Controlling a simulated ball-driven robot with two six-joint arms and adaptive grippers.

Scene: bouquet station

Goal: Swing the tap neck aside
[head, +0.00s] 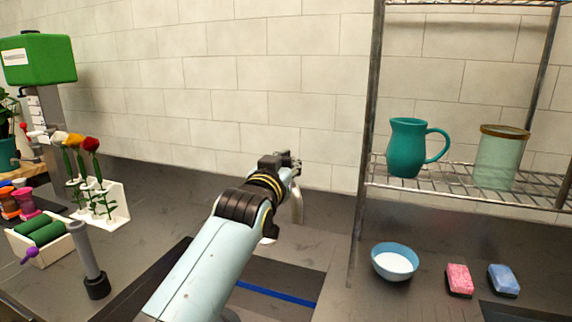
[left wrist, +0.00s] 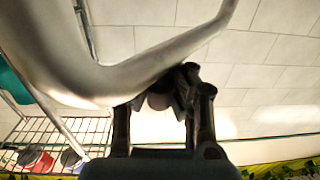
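The tap neck (head: 297,205) is a pale metal tube rising from the counter by the sink, partly hidden behind my left arm. In the left wrist view the tap neck (left wrist: 150,72) is a large curved grey tube, very close, crossing at the fingertips. My left gripper (head: 290,164) is at the top of the neck; in the left wrist view the gripper (left wrist: 162,112) has its fingers apart. A dark rounded part shows between the fingers; I cannot tell what it is, nor whether the fingers touch the neck. My right gripper is not in view.
A wire shelf (head: 465,188) at right holds a teal jug (head: 406,150) and a glass jar (head: 498,160). Below are a blue bowl (head: 395,262), a pink sponge (head: 459,280) and a blue sponge (head: 503,281). A white flower rack (head: 115,205) stands left. The tiled wall (head: 220,75) is close behind.

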